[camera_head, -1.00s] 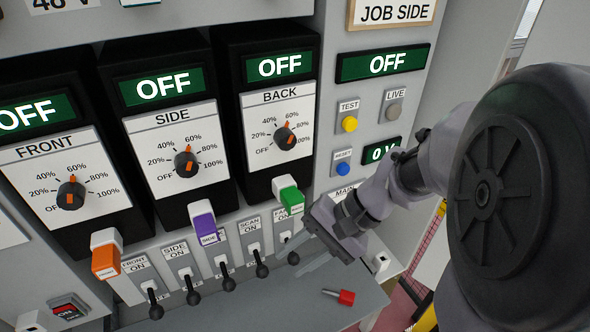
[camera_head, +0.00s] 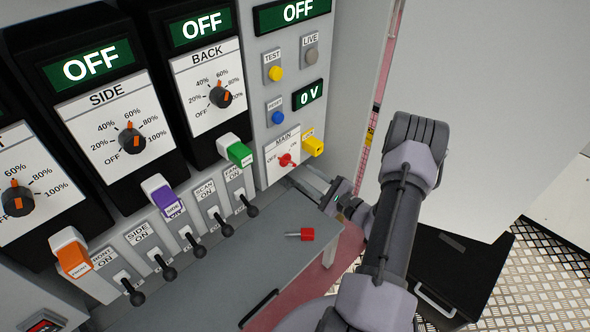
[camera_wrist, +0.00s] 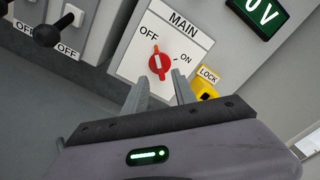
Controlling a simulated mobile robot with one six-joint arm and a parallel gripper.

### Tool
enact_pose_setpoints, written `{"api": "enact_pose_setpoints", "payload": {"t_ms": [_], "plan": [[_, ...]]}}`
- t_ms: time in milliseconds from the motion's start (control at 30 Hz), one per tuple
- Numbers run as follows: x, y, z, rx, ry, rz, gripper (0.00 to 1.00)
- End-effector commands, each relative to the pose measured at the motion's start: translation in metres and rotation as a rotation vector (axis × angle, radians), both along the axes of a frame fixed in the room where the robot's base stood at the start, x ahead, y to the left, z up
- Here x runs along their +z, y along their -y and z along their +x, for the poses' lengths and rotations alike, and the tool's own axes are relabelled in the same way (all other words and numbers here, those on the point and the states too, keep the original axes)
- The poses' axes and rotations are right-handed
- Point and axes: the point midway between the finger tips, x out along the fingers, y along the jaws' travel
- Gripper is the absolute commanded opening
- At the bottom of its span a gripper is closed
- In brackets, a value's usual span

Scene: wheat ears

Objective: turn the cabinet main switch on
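The main switch is a red rotary knob (camera_head: 287,160) on a white MAIN plate, low on the cabinet's right column. It also shows in the wrist view (camera_wrist: 159,64), where its orange mark points up towards OFF; ON is to its right. My gripper (camera_head: 303,179) is just below and right of the plate in the head view. In the wrist view my gripper (camera_wrist: 163,73) is open, with its two fingertips apart at the lower edge of the knob, one on each side. Whether they touch it I cannot tell.
A yellow LOCK piece (camera_head: 313,146) sticks out right of the switch. Black toggle levers (camera_head: 226,229) and coloured rockers line the panel to the left. A red-ended item (camera_head: 307,234) lies on the grey shelf (camera_head: 235,275) below. The displays above read OFF and 0 V.

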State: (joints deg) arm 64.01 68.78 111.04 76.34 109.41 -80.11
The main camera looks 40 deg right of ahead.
Motion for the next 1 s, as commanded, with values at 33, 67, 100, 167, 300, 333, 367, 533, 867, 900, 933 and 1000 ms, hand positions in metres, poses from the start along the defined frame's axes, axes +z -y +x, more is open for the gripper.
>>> {"api": "enact_pose_setpoints", "payload": {"t_ms": [33,67,100,167,300,333,367,533,867,900,933,1000], "plan": [[-0.002,-0.003,0.013,0.005,0.001,-0.003,0.33],[-0.001,-0.003,0.021,0.004,0.002,-0.002,0.33],[-0.001,-0.004,0.030,0.005,0.001,-0.002,0.33],[-0.001,-0.005,0.042,0.004,0.000,-0.002,0.33],[0.000,-0.005,0.058,0.001,0.000,-0.001,0.33],[0.000,-0.005,0.059,0.001,0.000,-0.001,0.33],[0.000,-0.005,0.060,0.001,0.000,0.000,0.33],[0.000,-0.005,0.062,0.001,0.000,0.000,0.33],[0.000,-0.005,0.061,0.001,0.000,0.001,0.00],[0.000,-0.005,0.061,0.001,0.000,0.001,0.00],[0.000,-0.005,0.061,0.001,0.000,0.001,0.00],[0.000,-0.005,0.061,0.001,0.000,0.002,0.00]]}}
